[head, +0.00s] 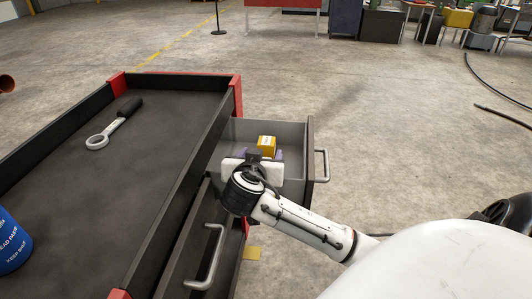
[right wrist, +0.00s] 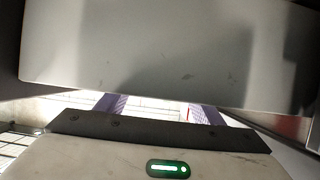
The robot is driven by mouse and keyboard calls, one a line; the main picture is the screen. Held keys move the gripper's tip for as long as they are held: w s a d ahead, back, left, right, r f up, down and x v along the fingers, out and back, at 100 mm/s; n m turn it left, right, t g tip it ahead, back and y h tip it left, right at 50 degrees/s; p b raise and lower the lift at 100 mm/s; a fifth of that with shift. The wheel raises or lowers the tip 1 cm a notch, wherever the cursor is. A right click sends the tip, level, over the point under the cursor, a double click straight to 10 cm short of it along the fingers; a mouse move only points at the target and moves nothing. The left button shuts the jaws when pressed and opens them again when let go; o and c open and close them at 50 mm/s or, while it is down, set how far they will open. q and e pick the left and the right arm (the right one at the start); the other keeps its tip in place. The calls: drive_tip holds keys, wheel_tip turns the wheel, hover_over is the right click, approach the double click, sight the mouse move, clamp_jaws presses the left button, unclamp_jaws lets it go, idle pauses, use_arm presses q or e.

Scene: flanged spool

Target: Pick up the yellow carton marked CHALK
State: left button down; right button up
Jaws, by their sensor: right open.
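The yellow carton (head: 267,142) is in the open drawer of the cabinet, near the drawer's back right part, with a white patch on its side; I cannot read its marking. My right gripper (head: 262,154) is inside the drawer area, just in front of the carton in the head view and partly covering its lower part. The carton does not show in the right wrist view. I cannot tell whether a finger touches it. My left gripper is not in view.
The open drawer (head: 310,140) has grey walls and a metal handle. A black tray top (head: 165,140) with red corners holds a ring-ended tool (head: 113,124) and a blue can (head: 12,245). A lower drawer handle (head: 208,258) juts out.

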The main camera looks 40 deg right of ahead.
sight(266, 143)
drive_tip(key=x, duration=0.3)
drive_tip(key=shift+w+d, duration=0.1)
drive_tip(key=shift+d, duration=0.05)
drive_tip(key=x, duration=0.4)
drive_tip(key=shift+w+d+r, duration=0.1)
drive_tip(key=shift+d+r, duration=0.15)
drive_tip(key=shift+r, duration=0.05)
drive_tip(key=shift+w+d+f, duration=0.25)
drive_tip(key=shift+w+d, duration=0.1)
drive_tip(key=c, duration=1.3)
drive_tip(key=shift+c, duration=0.3)
drive_tip(key=shift+r, duration=0.15)
